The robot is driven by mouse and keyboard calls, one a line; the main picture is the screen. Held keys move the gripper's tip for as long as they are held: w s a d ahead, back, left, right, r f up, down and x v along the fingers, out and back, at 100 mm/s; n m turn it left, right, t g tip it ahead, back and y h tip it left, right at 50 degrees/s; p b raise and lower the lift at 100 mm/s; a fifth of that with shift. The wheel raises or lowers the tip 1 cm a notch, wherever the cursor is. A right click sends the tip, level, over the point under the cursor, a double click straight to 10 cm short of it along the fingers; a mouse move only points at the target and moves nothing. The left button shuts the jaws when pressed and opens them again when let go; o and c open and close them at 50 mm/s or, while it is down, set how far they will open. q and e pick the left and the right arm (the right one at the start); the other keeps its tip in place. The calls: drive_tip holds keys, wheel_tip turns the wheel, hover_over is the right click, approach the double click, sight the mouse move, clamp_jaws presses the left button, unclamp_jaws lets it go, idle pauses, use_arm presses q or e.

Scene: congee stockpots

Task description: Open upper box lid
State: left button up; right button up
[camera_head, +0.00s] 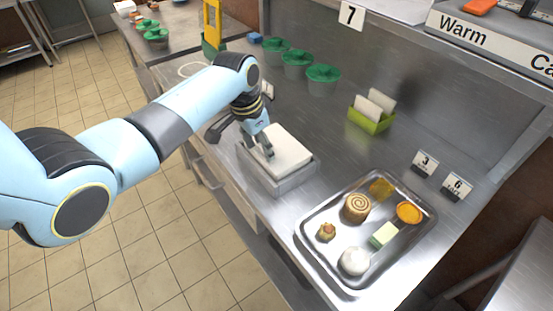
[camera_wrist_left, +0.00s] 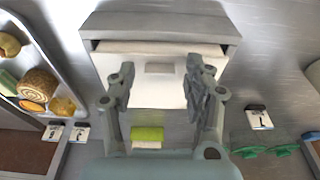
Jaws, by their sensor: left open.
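A grey metal box (camera_head: 290,184) with a white lid (camera_head: 291,150) stands on the steel counter near its front edge. The lid lies flat over the box, as far as I can see. In the left wrist view the white lid (camera_wrist_left: 150,95) fills the middle, with a small grey patch (camera_wrist_left: 159,68) on it, under the box's grey edge (camera_wrist_left: 160,25). My left gripper (camera_head: 264,150) is over the lid's left part, its jaws open. In the wrist view its fingers (camera_wrist_left: 158,76) stand apart on either side of the patch. I cannot tell whether they touch the lid. My right gripper is not in view.
A metal tray (camera_head: 308,243) with pastries stands to the right of the box. A green holder (camera_head: 370,121) with white cards is behind it. Several green-lidded pots (camera_head: 323,80) stand farther back. Number cards (camera_head: 424,164) stand at the right. Bare counter (camera_head: 330,150) lies between.

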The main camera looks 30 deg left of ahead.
use_arm(q)
drive_tip(key=shift+f, duration=0.25)
drive_tip(key=shift+r+p, duration=0.25)
drive_tip(key=shift+p, duration=0.15)
idle(0.4)
drive_tip(key=c, duration=0.8)
drive_tip(key=shift+o, duration=0.2)
